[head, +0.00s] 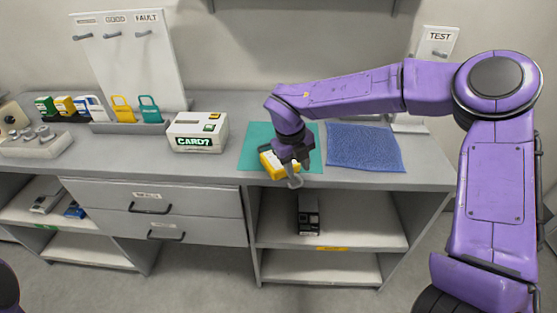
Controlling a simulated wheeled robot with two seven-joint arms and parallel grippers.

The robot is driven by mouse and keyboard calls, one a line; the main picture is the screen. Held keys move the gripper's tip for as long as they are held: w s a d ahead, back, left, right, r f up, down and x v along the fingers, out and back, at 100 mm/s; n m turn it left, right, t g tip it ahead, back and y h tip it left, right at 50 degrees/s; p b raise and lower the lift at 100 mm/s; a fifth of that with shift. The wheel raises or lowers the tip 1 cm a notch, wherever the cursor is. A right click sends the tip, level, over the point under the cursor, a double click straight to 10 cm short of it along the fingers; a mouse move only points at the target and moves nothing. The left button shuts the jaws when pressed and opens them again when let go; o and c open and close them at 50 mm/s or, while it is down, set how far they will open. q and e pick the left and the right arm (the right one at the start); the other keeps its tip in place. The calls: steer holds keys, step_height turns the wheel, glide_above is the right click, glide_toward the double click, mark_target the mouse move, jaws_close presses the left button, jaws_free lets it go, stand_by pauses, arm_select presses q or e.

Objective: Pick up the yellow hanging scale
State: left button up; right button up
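The yellow hanging scale (268,161) lies on the teal mat (253,139) near the counter's front edge. A grey hook-like part (294,181) shows at its front right, by the edge. My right gripper (293,161) is right over the scale, pointing down, and hides much of its right side. The dark fingers overlap the scale in the head view; I cannot tell whether they are closed on it or only around it. My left gripper is not in view; only a bit of purple arm shows at the lower left corner.
A blue cloth (365,148) lies right of the mat. A white box with a "CARD?" display (198,132) stands left of it. Behind are a peg board (130,60) and a "TEST" stand (437,42). Coloured scales or tags (62,106) stand at left. A dark device (308,214) sits on the shelf below.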

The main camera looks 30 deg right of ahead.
mark_target(298, 177)
steer(key=f, duration=0.1)
steer(key=w+d+f+p, duration=0.1)
steer(key=f, duration=0.2)
steer(key=shift+w+d+f, duration=0.25)
steer(key=shift+f, duration=0.15)
steer(key=shift+s, duration=0.1)
jaws_close()
